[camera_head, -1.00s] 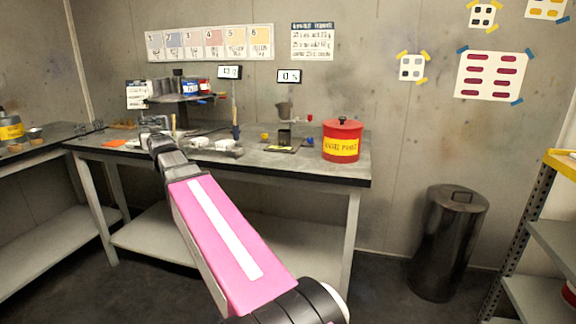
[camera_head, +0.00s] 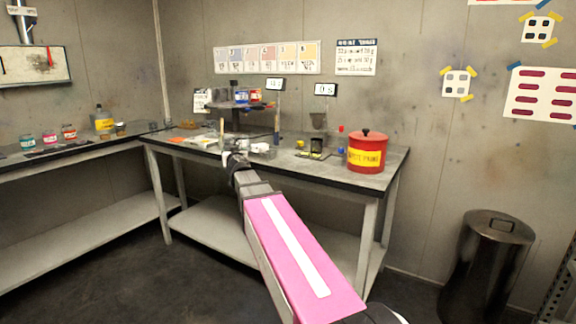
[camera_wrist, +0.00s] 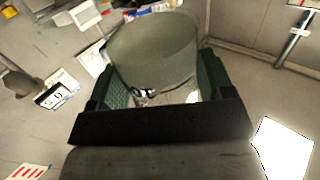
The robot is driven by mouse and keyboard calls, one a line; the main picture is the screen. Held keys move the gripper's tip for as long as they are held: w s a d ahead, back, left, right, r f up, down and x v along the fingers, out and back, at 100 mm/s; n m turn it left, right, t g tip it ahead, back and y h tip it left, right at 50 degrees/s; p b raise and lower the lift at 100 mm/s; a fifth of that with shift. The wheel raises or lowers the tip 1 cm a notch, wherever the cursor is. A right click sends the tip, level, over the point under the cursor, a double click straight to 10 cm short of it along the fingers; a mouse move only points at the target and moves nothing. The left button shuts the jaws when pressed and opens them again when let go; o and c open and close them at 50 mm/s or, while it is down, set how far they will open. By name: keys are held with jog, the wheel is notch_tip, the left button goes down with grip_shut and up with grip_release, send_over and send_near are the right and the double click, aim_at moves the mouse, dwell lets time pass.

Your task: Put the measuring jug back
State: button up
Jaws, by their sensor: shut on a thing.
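The measuring jug appears to be the grey, cloudy, rounded vessel (camera_wrist: 155,45) between my fingers in the wrist view. My gripper (camera_wrist: 163,82) is shut on it, with a green pad on either side. In the head view my gripper (camera_head: 236,160) reaches out before the back workbench (camera_head: 345,178). The jug is hard to make out there, as the arm and the bench clutter crowd that spot. I cannot tell its height above the bench from these views.
A red waste tin (camera_head: 367,152) stands at the bench's right end. A dark stand (camera_head: 316,145) is left of it, and a shelf with small tins (camera_head: 240,104) is behind my gripper. A side bench (camera_head: 75,148) holds several jars. A black bin (camera_head: 487,262) stands right.

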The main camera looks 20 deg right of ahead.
jog(key=shift+w+d+f+m+h, duration=0.15)
jog(key=shift+f+m+h, duration=0.2)
jog(key=shift+f, duration=0.3)
jog(key=shift+w+d+f+m+h, duration=0.1)
jog(key=shift+w+f+m+h, duration=0.05)
jog(key=shift+f+h, duration=0.4)
jog(key=d+f+m+g+h, duration=0.45)
jog(key=m+h, duration=0.25)
jog(key=h, duration=0.2)
notch_tip(320, 180, up, 3)
jog(key=s+d+m+g+h, duration=0.25)
jog(key=m+g+h, duration=0.3)
jog(key=g, duration=0.35)
jog(key=shift+m, duration=0.25)
jog(key=x, duration=1.6)
jog(key=shift+w+d+f, duration=0.15)
jog(key=shift+w+d, duration=0.1)
jog(key=shift+w, duration=0.05)
jog(key=shift+a+f, duration=0.1)
